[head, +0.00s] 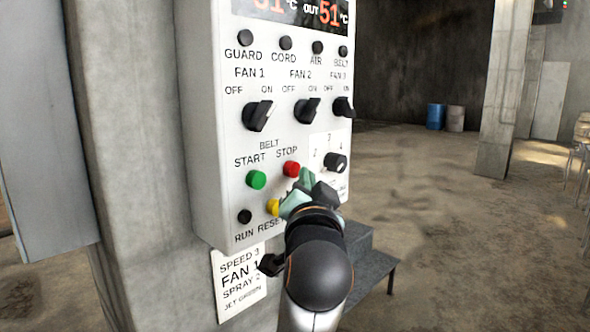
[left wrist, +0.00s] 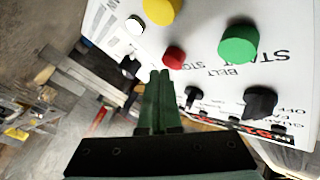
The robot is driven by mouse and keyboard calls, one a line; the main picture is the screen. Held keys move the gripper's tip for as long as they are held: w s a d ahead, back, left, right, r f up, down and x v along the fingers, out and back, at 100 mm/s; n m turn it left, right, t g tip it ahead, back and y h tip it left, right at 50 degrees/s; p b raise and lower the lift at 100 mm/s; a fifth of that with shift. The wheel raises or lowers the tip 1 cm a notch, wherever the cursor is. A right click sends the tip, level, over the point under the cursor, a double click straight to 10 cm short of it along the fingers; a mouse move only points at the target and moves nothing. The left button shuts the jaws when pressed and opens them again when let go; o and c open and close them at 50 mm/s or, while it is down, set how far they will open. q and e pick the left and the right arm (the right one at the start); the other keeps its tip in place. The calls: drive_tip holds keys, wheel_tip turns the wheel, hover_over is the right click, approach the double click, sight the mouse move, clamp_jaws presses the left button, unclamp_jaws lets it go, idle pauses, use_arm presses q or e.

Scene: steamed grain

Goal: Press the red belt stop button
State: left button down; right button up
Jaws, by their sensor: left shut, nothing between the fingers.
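The red belt stop button (head: 291,168) sits on the white control panel (head: 215,130), under the word STOP. It also shows in the left wrist view (left wrist: 174,57), just beyond and slightly right of the fingertips. My left gripper (head: 304,178) is shut and empty, with its green fingers together. In the head view its tips are just right of and slightly below the red button. The fingers also show in the left wrist view (left wrist: 160,78), pointing towards the panel. I cannot tell whether they touch it. My right gripper is not in view.
The green start button (head: 256,179) is left of the red one, and the yellow reset button (head: 272,207) is below, partly hidden by my gripper. A black selector knob (head: 336,162) is close on the right. Fan switches (head: 307,111) are above. Dark steps (head: 370,262) stand behind my arm.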

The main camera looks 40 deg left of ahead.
use_arm(q)
drive_tip(key=shift+d, duration=0.3)
drive_tip(key=d, duration=0.5)
drive_tip(key=shift+s, duration=0.2)
drive_tip(key=shift+a+f, duration=0.1)
drive_tip(key=shift+a, duration=0.05)
idle(0.5)
